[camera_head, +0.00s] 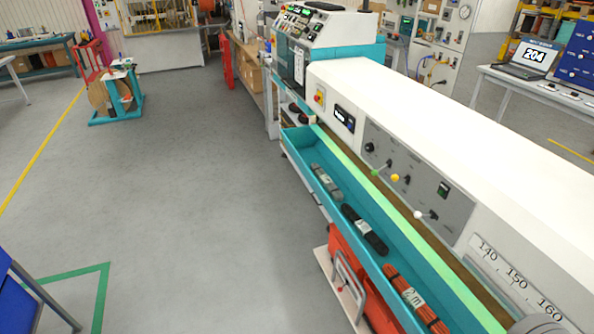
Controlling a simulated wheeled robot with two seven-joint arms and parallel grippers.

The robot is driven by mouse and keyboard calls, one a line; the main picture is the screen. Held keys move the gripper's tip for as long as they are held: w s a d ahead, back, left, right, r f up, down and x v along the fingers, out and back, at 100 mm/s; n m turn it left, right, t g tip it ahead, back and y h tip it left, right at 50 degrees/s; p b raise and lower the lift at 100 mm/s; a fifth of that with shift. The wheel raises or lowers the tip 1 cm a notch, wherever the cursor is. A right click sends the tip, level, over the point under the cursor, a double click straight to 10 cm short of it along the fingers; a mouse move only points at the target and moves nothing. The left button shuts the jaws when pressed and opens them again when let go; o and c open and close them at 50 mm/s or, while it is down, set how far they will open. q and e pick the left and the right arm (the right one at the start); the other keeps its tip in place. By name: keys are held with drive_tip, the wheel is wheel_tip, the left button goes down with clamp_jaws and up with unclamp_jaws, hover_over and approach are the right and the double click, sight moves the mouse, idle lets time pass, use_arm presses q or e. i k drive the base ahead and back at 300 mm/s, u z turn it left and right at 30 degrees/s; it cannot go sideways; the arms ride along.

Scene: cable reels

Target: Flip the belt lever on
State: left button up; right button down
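A grey control panel (455,212) is set in the front of the long white machine (440,115). Three short levers stick out of it: one with a green knob (375,172), one with a yellow knob (395,178) and one with a white knob (418,214). The labels are too small to read, so I cannot tell which is the belt lever or its position. A black knob (369,147) and a small green-lit switch (443,189) are on the same panel. Neither of my grippers is in view.
A teal trough (325,206) with cable bundles runs along the machine's front below the panel. An orange crate (350,258) stands on a low trolley under it. Open grey floor (190,210) lies to the left. A laptop table (520,79) stands behind right.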

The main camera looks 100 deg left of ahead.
sight(374, 173)
drive_tip(key=u, duration=2.85)
drive_tip(key=k, duration=0.6)
drive_tip(key=u, duration=0.65)
drive_tip(key=i, duration=1.8)
drive_tip(key=z, duration=0.8)
drive_tip(key=i, duration=0.6)
drive_tip(key=z, duration=0.45)
